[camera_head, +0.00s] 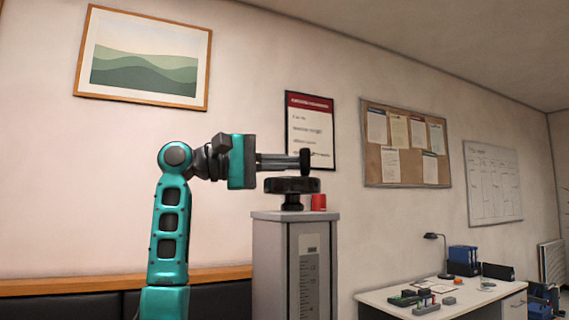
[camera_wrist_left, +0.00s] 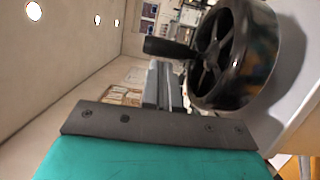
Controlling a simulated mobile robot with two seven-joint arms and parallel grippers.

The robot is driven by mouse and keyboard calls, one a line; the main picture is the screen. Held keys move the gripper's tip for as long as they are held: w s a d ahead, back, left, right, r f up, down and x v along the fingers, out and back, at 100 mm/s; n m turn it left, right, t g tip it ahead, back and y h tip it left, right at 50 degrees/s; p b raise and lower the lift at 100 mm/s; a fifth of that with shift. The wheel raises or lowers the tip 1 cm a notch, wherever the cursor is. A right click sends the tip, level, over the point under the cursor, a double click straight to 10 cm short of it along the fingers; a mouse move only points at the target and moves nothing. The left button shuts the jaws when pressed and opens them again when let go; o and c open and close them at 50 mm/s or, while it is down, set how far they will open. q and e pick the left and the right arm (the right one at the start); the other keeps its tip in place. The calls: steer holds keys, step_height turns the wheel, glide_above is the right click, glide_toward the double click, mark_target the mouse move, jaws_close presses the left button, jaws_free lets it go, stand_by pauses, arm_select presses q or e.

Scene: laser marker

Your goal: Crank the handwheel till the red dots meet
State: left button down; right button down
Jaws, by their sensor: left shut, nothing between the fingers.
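A black handwheel (camera_head: 292,186) sits on top of a grey column (camera_head: 268,265), with an upright black crank handle (camera_head: 305,162) at its rim. In the left wrist view the spoked handwheel (camera_wrist_left: 235,60) fills the upper right, its handle (camera_wrist_left: 168,48) pointing left. My left gripper (camera_head: 295,161) reaches in from the left above the wheel. Its fingers (camera_wrist_left: 162,72) are shut and empty, with the tips close to the handle; I cannot tell whether they touch it. No red dots can be made out. My right gripper is not in view.
A scale plate (camera_head: 309,280) is on the column's front. A white desk (camera_head: 460,298) with a lamp (camera_head: 436,250) and small items stands at the right.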

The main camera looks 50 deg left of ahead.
arm_select(q)
steer(key=b+v, duration=0.1)
steer(key=v, duration=1.2)
steer(key=shift+b, duration=0.35)
steer(key=shift+w, duration=0.1)
